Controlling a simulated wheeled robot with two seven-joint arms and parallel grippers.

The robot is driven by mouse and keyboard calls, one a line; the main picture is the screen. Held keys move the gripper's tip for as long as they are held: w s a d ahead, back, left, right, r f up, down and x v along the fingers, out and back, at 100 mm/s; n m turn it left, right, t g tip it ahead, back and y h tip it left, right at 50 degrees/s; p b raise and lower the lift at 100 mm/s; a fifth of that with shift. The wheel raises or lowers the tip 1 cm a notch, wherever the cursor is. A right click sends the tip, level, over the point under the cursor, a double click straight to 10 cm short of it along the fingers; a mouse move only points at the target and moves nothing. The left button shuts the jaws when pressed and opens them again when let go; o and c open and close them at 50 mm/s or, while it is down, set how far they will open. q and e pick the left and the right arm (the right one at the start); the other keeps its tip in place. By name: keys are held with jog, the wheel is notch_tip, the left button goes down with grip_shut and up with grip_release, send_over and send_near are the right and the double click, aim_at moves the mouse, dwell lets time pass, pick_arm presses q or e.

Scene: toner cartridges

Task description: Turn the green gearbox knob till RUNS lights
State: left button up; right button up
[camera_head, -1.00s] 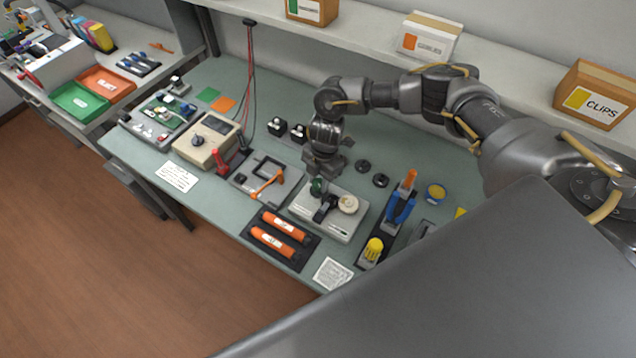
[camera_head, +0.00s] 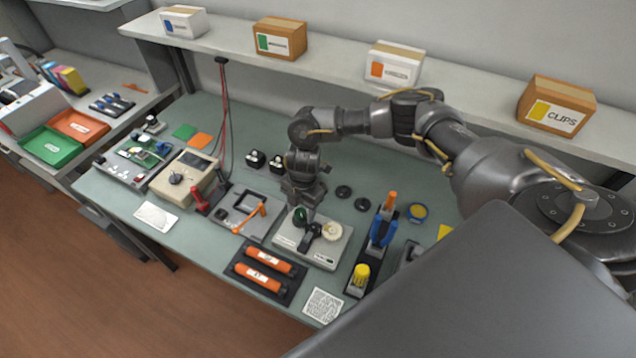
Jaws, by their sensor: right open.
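The gearbox is a pale flat unit (camera_head: 328,254) on the bench, with a dark bracket and a cream wheel (camera_head: 332,231) on top. Its green knob (camera_head: 300,215) stands at the left end of the bracket. My right gripper (camera_head: 303,205) points down at the green knob, just above or around its top. Its jaws are open; I cannot tell whether they touch the knob. The fingers hide part of the knob's top. I cannot make out a lit RUNS lamp at this size. My left gripper is not in view.
Left of the gearbox is a grey fixture with an orange handle (camera_head: 250,218). In front lie orange cylinders in a black tray (camera_head: 240,271). To the right is a stand with blue and yellow tools (camera_head: 381,232). Two black discs (camera_head: 343,191) lie behind. A boxed shelf (camera_head: 335,75) runs above.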

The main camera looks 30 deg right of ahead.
jog(key=n+b, duration=0.1)
jog(key=n, duration=0.1)
jog(key=n+b, duration=0.1)
jog(key=n, duration=0.1)
jog(key=shift+w+a+f+g+b, duration=0.1)
jog(key=shift+f+g+b, duration=0.2)
jog(key=shift+f+b, duration=0.1)
jog(key=shift+r+n+b, duration=0.2)
jog(key=shift+n+b, duration=0.3)
jog(key=shift+n, duration=0.3)
jog(key=shift+r+n, duration=0.15)
jog(key=shift+n, duration=0.15)
jog(key=shift+n+h+b, duration=0.3)
jog(key=shift+n+b, duration=0.1)
jog(key=shift+b, duration=0.05)
jog(key=shift+f+n+b, duration=0.3)
jog(key=shift+n+b, duration=0.6)
jog(key=shift+n, duration=0.2)
jog(key=n, duration=0.2)
jog(key=n+h, duration=0.1)
jog(key=shift+r+n+g, duration=0.3)
jog(key=shift+n, duration=0.1)
jog(key=n+b, duration=0.1)
jog(key=n, duration=0.3)
jog(key=shift+f+n+h+b, duration=0.15)
jog(key=shift+n+h+b, duration=0.15)
jog(key=shift+b, duration=0.1)
jog(key=shift+a+n, duration=0.1)
jog(key=shift+n, duration=1.1)
